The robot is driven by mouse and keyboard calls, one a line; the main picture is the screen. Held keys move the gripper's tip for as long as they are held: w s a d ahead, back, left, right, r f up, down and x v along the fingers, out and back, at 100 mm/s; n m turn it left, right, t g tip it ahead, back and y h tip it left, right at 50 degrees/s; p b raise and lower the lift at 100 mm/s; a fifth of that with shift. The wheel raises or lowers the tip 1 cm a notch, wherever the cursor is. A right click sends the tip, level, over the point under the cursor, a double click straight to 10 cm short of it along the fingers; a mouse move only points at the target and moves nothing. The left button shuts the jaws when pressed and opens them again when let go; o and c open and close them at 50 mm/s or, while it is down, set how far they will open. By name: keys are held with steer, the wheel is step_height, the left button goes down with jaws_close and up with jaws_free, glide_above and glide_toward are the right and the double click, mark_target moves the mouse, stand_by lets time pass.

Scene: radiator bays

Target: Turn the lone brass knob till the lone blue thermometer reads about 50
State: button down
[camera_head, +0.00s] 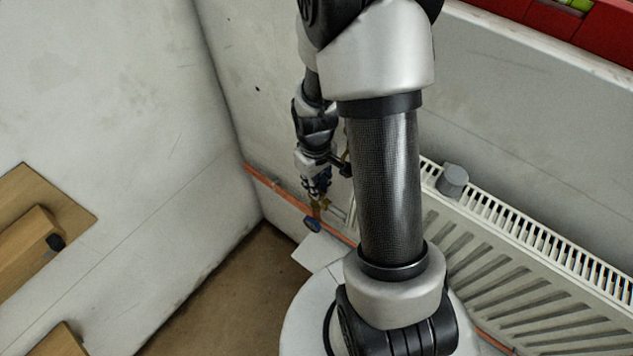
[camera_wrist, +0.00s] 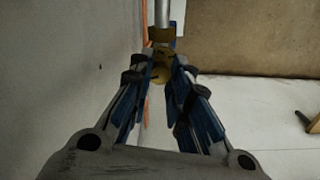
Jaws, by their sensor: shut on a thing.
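My gripper (camera_head: 317,186) is low by the wall, to the left of the radiator. In the wrist view its blue-sided fingers (camera_wrist: 160,76) are shut on the brass knob (camera_wrist: 160,73). The brass knob also shows in the head view (camera_head: 318,206), just below the fingertips and partly hidden by them. The blue thermometer (camera_head: 312,224) is a small round thing just below the knob, beside the orange pipe. Its reading is too small and turned away to tell.
An orange pipe (camera_head: 275,187) runs low along the wall. The white radiator (camera_head: 510,245) is on the right, with a grey cylinder (camera_head: 453,180) on its top. A red container (camera_head: 560,22) is at top right. Wooden boards (camera_head: 40,225) are at left.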

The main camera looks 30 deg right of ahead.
steer(key=shift+m, duration=1.3)
steer(key=c, duration=1.5)
jaws_free()
steer(key=shift+o, duration=0.2)
step_height(320, 180, up, 12)
steer(key=shift+a, duration=0.15)
